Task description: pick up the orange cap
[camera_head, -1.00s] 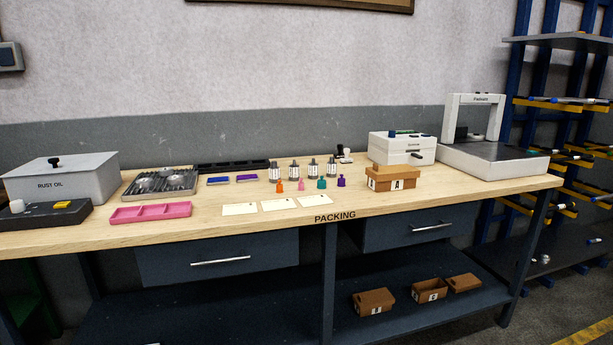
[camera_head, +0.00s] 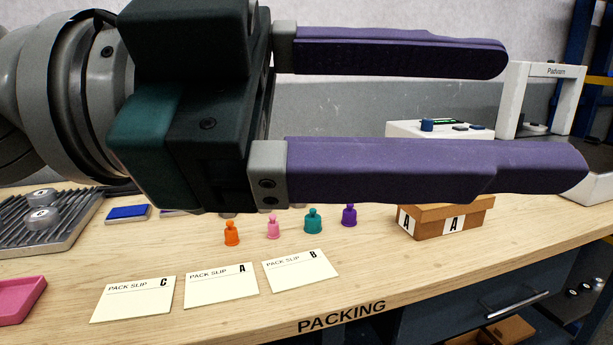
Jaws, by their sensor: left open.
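The orange cap (camera_head: 232,235) stands upright on the packing bench, at the left end of a row of small caps. Beside it stand a pink cap (camera_head: 273,228), a teal cap (camera_head: 313,221) and a purple cap (camera_head: 349,215). My left gripper (camera_head: 545,112) reaches across the upper part of the head view, close to the camera. Its two purple fingers point right and are well apart, with nothing between them. The orange cap shows below the gripper body and is not touched. The bottles behind the caps are hidden by the gripper. My right gripper is not in view.
Three pack slips (camera_head: 221,285) lie in front of the caps. A cardboard box marked A (camera_head: 450,218) stands to the right. A pink tray (camera_head: 18,300) and a metal rack (camera_head: 48,222) are at the left. The front strip of the bench is clear.

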